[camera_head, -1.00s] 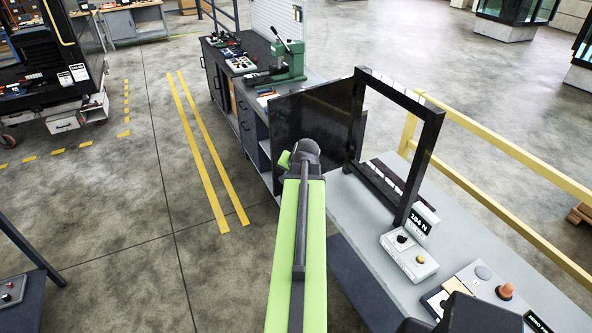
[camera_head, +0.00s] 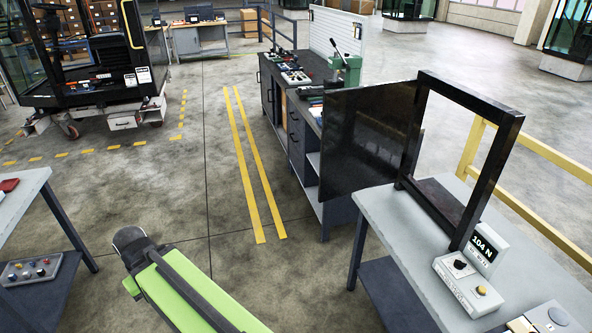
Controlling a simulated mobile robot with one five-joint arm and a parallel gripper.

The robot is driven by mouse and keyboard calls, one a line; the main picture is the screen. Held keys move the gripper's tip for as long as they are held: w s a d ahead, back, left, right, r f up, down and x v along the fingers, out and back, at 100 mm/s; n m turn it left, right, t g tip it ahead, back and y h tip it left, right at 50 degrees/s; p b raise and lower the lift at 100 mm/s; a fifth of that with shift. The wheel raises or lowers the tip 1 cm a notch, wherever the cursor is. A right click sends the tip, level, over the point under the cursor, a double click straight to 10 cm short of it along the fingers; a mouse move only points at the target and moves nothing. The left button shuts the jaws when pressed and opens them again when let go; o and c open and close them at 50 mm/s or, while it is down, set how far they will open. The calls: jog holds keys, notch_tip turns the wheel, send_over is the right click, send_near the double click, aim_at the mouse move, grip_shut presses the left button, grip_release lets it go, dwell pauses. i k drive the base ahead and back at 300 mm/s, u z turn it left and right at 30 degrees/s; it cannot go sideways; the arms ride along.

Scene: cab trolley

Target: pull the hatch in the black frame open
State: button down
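The black frame (camera_head: 487,165) stands upright on a grey bench at the right. Its hatch (camera_head: 368,136) is a dark, glossy panel, swung wide out to the left from the frame's left post, so the frame's opening is clear. My arm, green and black, reaches up from the bottom, and its dark end (camera_head: 130,240) is at the lower left, over the floor. It is well apart from the hatch, with open floor between them. The gripper's fingers are hidden, so I cannot see whether they are open or shut.
The grey bench (camera_head: 385,208) carries a control box (camera_head: 466,284) and a display reading 104 N (camera_head: 486,248). A workbench (camera_head: 290,120) with a green press (camera_head: 345,72) stands behind the hatch. A table (camera_head: 22,190) is at the left. Floor with yellow lines lies between.

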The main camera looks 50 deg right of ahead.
aim_at(364, 128)
jog(key=z, duration=0.3)
jog(key=i, duration=1.9)
jog(key=z, duration=0.4)
